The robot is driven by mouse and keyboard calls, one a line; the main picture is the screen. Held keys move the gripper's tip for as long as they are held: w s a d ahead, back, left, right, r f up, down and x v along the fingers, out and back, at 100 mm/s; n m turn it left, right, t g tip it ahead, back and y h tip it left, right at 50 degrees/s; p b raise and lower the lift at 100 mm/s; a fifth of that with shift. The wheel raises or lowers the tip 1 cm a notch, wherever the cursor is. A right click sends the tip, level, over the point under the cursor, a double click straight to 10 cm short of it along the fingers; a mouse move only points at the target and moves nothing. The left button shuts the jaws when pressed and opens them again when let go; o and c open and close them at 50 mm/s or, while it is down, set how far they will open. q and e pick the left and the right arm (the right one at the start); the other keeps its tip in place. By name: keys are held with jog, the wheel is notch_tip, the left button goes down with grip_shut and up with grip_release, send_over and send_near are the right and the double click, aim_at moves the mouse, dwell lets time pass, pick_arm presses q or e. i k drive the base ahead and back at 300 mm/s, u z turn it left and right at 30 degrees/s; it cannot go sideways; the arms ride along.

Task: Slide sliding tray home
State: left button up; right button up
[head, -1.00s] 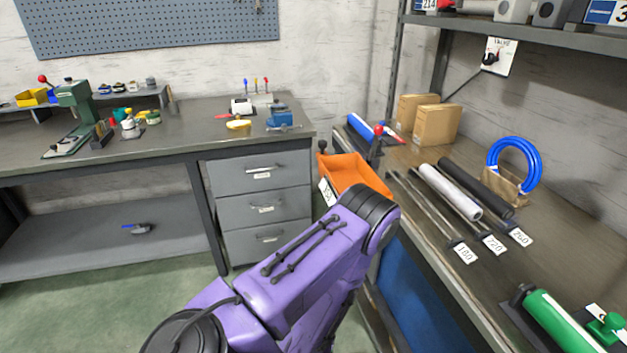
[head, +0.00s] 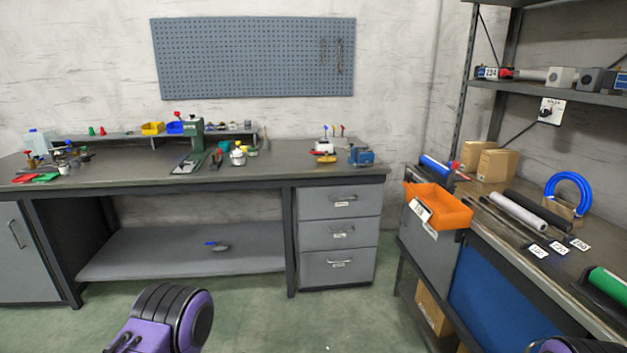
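Neither of my grippers shows. Only purple and black parts of my arms show at the bottom edge, well apart from the tray.
The right bench (head: 515,263) holds rods, a blue hose coil (head: 568,178) and cardboard boxes (head: 494,168). A long grey workbench (head: 120,178) with drawers (head: 340,232) stands along the back wall. Green floor between them is clear. A cardboard box (head: 432,308) sits under the right bench.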

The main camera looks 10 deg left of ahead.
aim_at(442, 210)
jog(key=u, duration=0.55)
jog(key=i, duration=1.35)
jog(key=z, duration=1.3)
jog(key=i, duration=0.8)
jog(key=z, duration=0.9)
